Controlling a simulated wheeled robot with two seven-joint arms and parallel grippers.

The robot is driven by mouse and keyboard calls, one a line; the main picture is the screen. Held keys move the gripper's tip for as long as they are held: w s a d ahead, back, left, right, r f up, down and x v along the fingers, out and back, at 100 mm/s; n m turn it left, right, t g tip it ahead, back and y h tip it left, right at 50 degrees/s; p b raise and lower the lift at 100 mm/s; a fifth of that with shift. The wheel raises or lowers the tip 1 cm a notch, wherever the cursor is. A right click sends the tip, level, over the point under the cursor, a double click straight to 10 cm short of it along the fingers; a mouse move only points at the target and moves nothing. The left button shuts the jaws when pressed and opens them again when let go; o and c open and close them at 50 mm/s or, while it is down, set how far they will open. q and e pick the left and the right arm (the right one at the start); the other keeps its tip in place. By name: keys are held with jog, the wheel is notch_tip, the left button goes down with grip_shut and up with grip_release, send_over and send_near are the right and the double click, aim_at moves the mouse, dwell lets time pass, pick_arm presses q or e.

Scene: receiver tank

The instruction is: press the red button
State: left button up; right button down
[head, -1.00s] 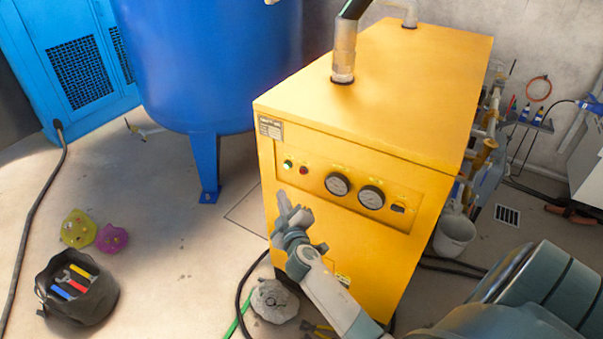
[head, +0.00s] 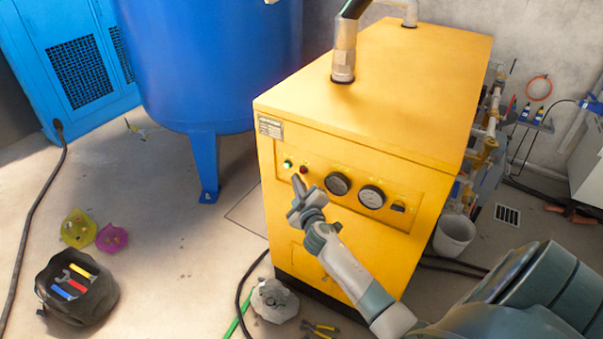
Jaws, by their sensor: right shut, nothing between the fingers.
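The red button (head: 304,169) is a small dark red knob on the front panel of the yellow machine (head: 375,95). A lit green button (head: 288,164) sits just left of it, and two round gauges sit to its right. My right gripper (head: 297,181) is shut and empty, in front of the panel. Its fingertips show just below the red button in the picture, pointing up toward it. I cannot tell whether they touch the panel. My left gripper is not in view.
A blue tank (head: 210,60) stands left of the machine. A black tool bag (head: 77,290) and yellow and magenta items lie on the floor at left. A grey lump (head: 274,300) and pliers (head: 320,328) lie by the machine's base. A white bucket (head: 455,235) stands at right.

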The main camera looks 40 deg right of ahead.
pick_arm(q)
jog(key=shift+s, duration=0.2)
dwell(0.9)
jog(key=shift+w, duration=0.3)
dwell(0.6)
pick_arm(e)
jog(key=shift+w+d, duration=0.15)
jog(key=shift+d, duration=0.25)
